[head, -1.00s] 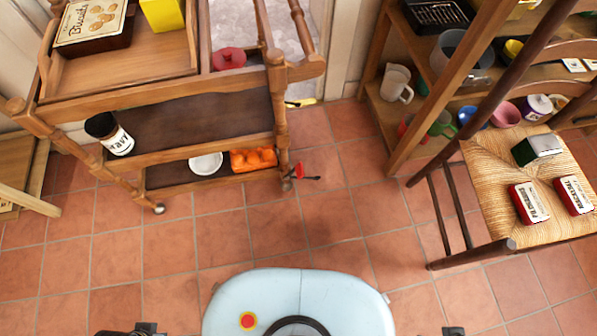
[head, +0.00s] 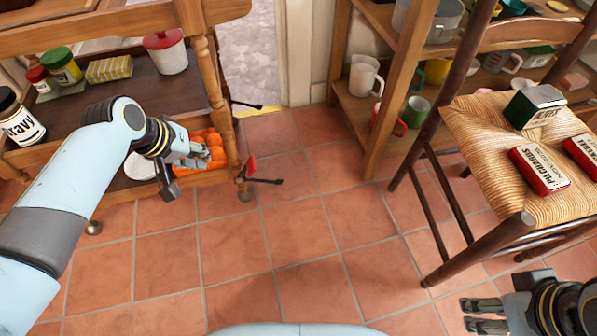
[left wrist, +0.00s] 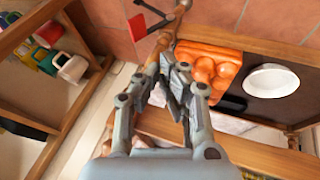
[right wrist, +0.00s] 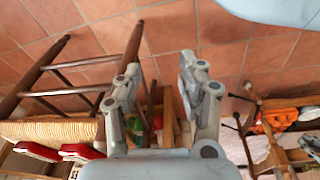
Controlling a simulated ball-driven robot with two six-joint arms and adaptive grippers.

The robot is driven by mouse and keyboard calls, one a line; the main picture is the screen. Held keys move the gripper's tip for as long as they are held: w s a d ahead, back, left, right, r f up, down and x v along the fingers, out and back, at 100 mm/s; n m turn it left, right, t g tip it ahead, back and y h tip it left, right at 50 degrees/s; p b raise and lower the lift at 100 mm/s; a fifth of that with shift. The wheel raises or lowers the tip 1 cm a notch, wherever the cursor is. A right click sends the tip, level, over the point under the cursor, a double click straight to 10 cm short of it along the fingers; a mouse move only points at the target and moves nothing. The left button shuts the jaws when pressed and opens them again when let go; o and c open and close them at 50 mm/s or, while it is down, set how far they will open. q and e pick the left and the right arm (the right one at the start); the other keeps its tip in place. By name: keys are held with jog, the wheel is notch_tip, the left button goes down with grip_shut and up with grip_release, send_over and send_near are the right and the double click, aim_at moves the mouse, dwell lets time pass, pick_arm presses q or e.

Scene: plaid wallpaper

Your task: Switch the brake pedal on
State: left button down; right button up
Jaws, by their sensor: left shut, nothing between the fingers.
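A small red pedal (head: 251,167) with black bars stands low beside the right wheel of the wooden trolley (head: 214,95). I take it to be the brake pedal. It also shows in the left wrist view (left wrist: 138,27), beyond the fingertips. I cannot tell its on or off position. My left gripper (head: 206,157) is shut and empty, in front of the trolley's lower shelf and left of the pedal, apart from it. It also shows in the left wrist view (left wrist: 178,72). My right gripper (head: 485,315) is open and empty at the lower right, far from the pedal.
An orange tray (head: 206,140) and a white bowl (head: 140,166) are on the lower shelf near my left gripper. A chair (head: 520,205) with tins stands right, before a shelf unit (head: 398,85). The tiled floor (head: 300,215) between is clear.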

pick_arm(q)
jog(key=shift+w, duration=0.35)
pick_arm(e)
jog(key=shift+s+f, duration=0.25)
jog(key=shift+f, duration=0.05)
notch_tip(320, 180, up, 4)
jog(key=w+a+t+b, duration=0.1)
jog(key=w+a+b, duration=0.1)
jog(key=b, duration=0.2)
pick_arm(q)
jog(key=d+b+x, duration=0.1)
jog(key=b+x, duration=0.1)
jog(key=x, duration=0.4)
jog(key=d+b+x, duration=0.1)
jog(key=b+x, duration=0.2)
jog(key=x, duration=0.4)
jog(key=shift+s+d+r, duration=0.15)
jog(key=shift+d+r, duration=0.05)
jog(key=shift+d, duration=0.05)
pick_arm(e)
notch_tip(320, 180, down, 8)
jog(key=w+t, duration=0.2)
jog(key=t, duration=0.5)
jog(key=shift+w+r+y, duration=0.2)
jog(key=shift+w+y, duration=0.1)
jog(key=shift+y, duration=0.1)
jog(key=shift+d+r, duration=0.1)
